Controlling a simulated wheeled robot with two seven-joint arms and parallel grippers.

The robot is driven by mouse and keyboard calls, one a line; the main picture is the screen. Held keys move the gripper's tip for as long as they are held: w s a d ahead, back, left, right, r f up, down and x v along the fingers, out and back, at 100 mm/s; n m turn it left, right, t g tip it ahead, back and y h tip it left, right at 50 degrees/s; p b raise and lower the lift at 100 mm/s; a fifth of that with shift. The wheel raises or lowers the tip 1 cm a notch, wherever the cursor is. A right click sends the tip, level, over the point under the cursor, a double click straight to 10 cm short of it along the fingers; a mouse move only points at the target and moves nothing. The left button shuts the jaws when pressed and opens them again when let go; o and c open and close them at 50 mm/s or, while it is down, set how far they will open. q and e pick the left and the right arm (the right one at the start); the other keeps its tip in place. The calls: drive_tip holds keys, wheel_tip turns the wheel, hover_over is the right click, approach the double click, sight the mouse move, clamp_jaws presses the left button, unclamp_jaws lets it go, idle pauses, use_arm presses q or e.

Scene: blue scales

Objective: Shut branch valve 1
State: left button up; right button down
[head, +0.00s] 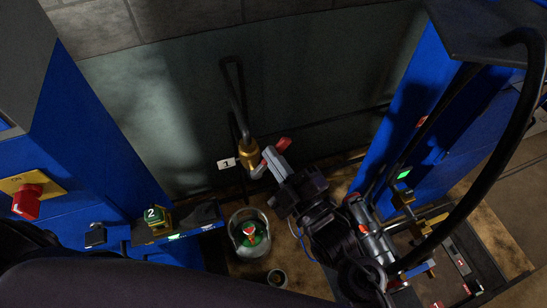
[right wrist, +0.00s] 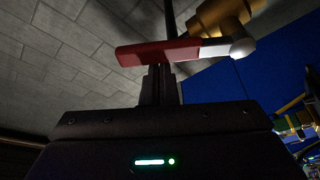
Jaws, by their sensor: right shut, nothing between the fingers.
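Branch valve 1 is a brass body (head: 248,153) at the lower end of a dark pipe by the wall, beside a white tag marked 1 (head: 226,163). Its red lever (head: 283,145) shows at the fingers of my right gripper (head: 269,160). In the right wrist view the red lever (right wrist: 160,51) runs left from a pale hub (right wrist: 243,44) beside the brass body (right wrist: 222,14). The closed, empty fingers (right wrist: 160,82) stand just below the lever; I cannot tell if they touch it. My left gripper is not in view.
Blue cabinets stand left (head: 85,140) and right (head: 440,135). A thick black hose (head: 505,150) loops at right. A red knob (head: 27,202) sits on the left cabinet.

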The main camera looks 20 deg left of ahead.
drive_tip(key=shift+w+d+f+m, duration=0.1)
drive_tip(key=shift+d+f+m, duration=0.05)
drive_tip(key=shift+m, duration=0.25)
drive_tip(key=w+d+f+m+t+h+b, duration=0.2)
drive_tip(key=d+f+m+t+b, duration=0.1)
drive_tip(key=m, duration=0.8)
wheel_tip(320, 180, down, 2)
drive_tip(key=shift+w+d+f+m+t+h+b, duration=0.25)
drive_tip(key=shift+m+t+h+b, duration=0.1)
drive_tip(key=shift+t, duration=0.25)
drive_tip(key=shift+s+f, duration=0.1)
drive_tip(key=b+v, duration=0.2)
drive_tip(key=v, duration=0.5)
drive_tip(key=shift+s+d, duration=0.25)
